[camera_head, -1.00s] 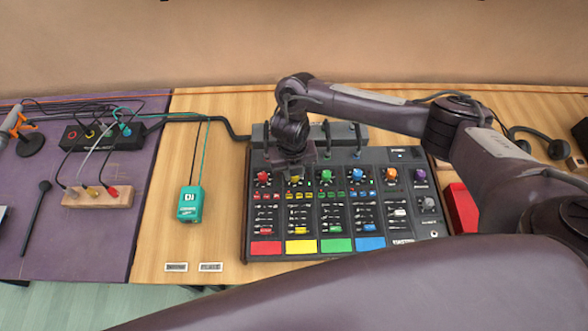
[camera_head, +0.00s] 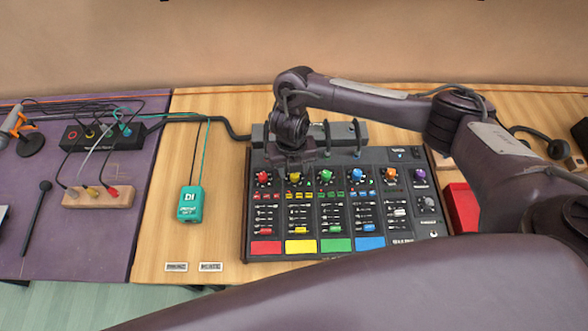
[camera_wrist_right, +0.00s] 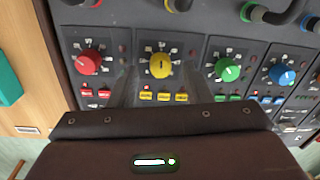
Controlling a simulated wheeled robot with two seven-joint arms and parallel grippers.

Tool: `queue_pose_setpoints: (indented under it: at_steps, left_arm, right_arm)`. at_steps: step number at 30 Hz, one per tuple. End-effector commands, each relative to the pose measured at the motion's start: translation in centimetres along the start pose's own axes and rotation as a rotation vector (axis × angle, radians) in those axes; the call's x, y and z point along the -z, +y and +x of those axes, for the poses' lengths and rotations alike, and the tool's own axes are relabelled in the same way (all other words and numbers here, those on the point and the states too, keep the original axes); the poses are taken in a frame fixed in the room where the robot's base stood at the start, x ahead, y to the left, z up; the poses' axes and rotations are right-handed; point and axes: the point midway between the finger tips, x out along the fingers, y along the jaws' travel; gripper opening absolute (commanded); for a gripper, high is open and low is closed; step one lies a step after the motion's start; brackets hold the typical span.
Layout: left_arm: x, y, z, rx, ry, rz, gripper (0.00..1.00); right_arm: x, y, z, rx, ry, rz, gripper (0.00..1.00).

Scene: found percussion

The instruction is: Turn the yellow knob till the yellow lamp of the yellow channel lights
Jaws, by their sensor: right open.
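The mixer (camera_head: 437,215) lies on the wooden table with colored channel strips. The yellow knob (camera_head: 294,178) tops the yellow channel, between the red and green knobs. In the right wrist view the yellow knob (camera_wrist_right: 160,66) has a dark pointer mark running roughly up and down. My right gripper (camera_wrist_right: 160,82) is open, one finger on each side of the knob; contact is not clear. A small red light (camera_wrist_right: 147,88) glows below the knob. I cannot make out a lit yellow lamp. In the head view my right gripper (camera_head: 292,162) is just behind the knob. My left gripper is out of view.
Beside the yellow knob sit the red knob (camera_wrist_right: 88,62) and green knob (camera_wrist_right: 228,69). Cable plugs (camera_wrist_right: 255,12) stand along the mixer's back edge. A teal DI box (camera_head: 190,204) lies to the left, with bare wood between. A red box (camera_head: 462,207) is at right.

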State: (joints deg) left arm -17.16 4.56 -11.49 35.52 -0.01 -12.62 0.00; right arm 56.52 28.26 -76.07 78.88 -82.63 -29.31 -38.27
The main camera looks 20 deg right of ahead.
Motion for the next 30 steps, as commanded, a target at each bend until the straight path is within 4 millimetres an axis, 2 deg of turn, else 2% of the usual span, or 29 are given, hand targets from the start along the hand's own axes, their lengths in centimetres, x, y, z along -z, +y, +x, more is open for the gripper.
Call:
queue_pose_setpoints:
  at_steps: [3,6,12,30]
  left_arm:
    - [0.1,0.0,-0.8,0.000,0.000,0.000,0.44]
    - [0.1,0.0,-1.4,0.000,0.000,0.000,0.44]
    - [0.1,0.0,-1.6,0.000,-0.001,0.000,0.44]
    - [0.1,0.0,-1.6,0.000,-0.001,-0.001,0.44]
  right_arm:
    - [-0.2,-0.1,-2.7,0.001,-0.008,-0.002,0.44]
    - [-0.1,-0.1,-4.3,0.003,-0.005,-0.002,0.44]
    - [-0.1,-0.1,-6.0,0.002,-0.003,0.000,0.44]
    - [0.0,0.0,-6.2,0.002,0.000,0.000,0.44]
